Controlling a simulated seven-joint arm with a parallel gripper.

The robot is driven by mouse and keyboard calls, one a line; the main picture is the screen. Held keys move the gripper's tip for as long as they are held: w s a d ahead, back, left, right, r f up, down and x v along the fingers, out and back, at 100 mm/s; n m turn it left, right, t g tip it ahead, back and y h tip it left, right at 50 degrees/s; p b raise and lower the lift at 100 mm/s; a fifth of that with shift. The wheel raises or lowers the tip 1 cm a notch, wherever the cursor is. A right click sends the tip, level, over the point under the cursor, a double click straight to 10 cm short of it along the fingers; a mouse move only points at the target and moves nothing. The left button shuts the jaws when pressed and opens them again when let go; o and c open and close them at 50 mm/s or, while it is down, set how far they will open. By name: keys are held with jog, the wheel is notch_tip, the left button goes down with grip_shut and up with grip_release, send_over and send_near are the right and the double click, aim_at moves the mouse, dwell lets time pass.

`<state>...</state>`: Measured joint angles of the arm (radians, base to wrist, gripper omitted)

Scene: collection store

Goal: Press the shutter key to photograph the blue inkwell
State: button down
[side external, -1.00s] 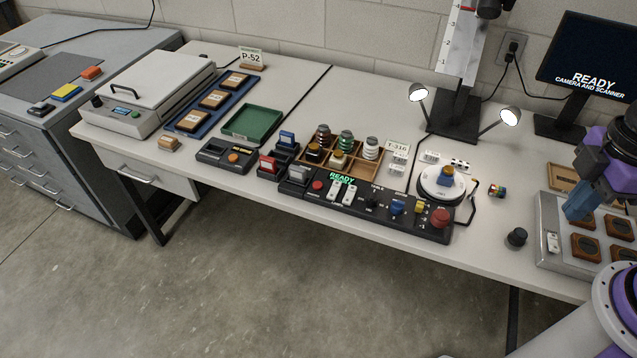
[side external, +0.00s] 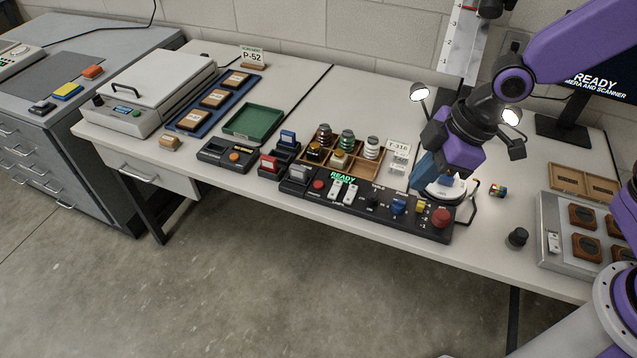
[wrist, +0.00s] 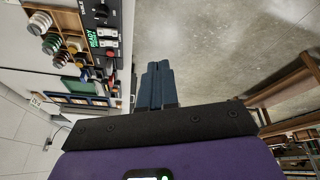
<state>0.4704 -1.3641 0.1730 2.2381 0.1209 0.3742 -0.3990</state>
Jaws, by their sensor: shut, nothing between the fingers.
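My gripper (side external: 424,182) is shut and empty, its blue fingers above the right end of the black control panel (side external: 300,200), in front of the white turntable (side external: 458,187). The blue inkwell stood on that turntable earlier; it is now largely or wholly hidden behind my fingers. The panel carries a small red button (side external: 318,185), white keys (side external: 343,191), a blue knob (side external: 398,207) and a big red button (side external: 440,216). The labels are too small to tell which is the shutter key. In the wrist view the shut fingers (wrist: 158,66) point past the panel (wrist: 122,20) over the floor.
A wooden tray (side external: 374,163) of several bottles stands behind the panel. Two lamps (side external: 419,92) flank the turntable. A black knob (side external: 517,237) and a grey box of wooden-framed items (side external: 552,222) are at right. The screen reads READY. The table's front edge is close to the panel.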

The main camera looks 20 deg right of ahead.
jog(key=w+a+f+t+y, duration=0.1)
jog(key=w+a+f, duration=0.15)
jog(key=w, duration=0.35)
jog(key=w+a+f+t, duration=0.2)
jog(key=w+a, duration=0.2)
jog(key=w, duration=0.2)
jog(key=t, duration=0.3)
send_over(321, 186)
notch_tip(321, 186, down, 6)
jog(key=shift+f+n+h, duration=0.25)
jog(key=shift+n+h, duration=0.05)
jog(key=shift+n, duration=0.1)
jog(key=shift+f, duration=0.1)
jog(key=shift+f, duration=4.25)
jog(key=shift+f, duration=0.2)
jog(key=shift+f, duration=0.25)
